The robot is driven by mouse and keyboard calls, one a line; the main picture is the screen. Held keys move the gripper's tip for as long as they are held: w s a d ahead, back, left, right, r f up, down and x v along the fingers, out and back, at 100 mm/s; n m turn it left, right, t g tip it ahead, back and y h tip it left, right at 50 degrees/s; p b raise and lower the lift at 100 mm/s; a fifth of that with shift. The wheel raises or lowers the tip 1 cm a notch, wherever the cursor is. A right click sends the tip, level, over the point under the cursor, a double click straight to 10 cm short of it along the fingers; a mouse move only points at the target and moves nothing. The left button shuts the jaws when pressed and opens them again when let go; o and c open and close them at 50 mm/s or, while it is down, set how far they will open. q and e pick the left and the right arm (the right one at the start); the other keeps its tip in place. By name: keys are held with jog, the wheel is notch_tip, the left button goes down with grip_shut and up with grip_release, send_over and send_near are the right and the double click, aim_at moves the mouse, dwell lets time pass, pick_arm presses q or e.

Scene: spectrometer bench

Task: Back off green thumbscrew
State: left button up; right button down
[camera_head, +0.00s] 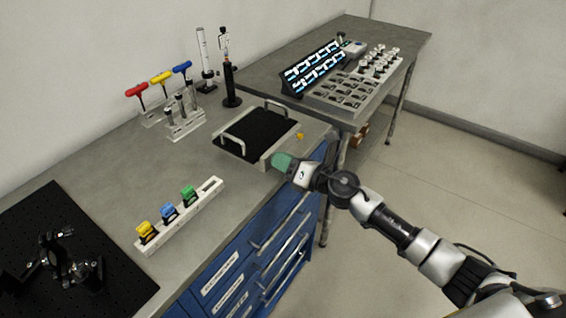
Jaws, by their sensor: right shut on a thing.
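My right gripper (283,161) is at the front right corner of a grey tray-like unit (266,159) with a black top and two metal handles. A small orange knob (300,136) shows on the unit's right side. My left gripper is not in view.
A white rack (210,188) with yellow, blue and green clips lies in front. Red, yellow and blue T-handle tools (161,79) stand behind. A black breadboard (120,290) is at front left. A second table (395,38) holds trays. Blue drawers (240,279) are below the bench.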

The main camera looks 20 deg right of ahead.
jog(key=shift+f+n, duration=0.15)
jog(key=shift+n, duration=0.15)
jog(key=c, duration=1.1)
grip_release()
jog(key=shift+s, duration=0.1)
jog(key=shift+b+v, duration=1.7)
jog(key=shift+v, duration=3.65)
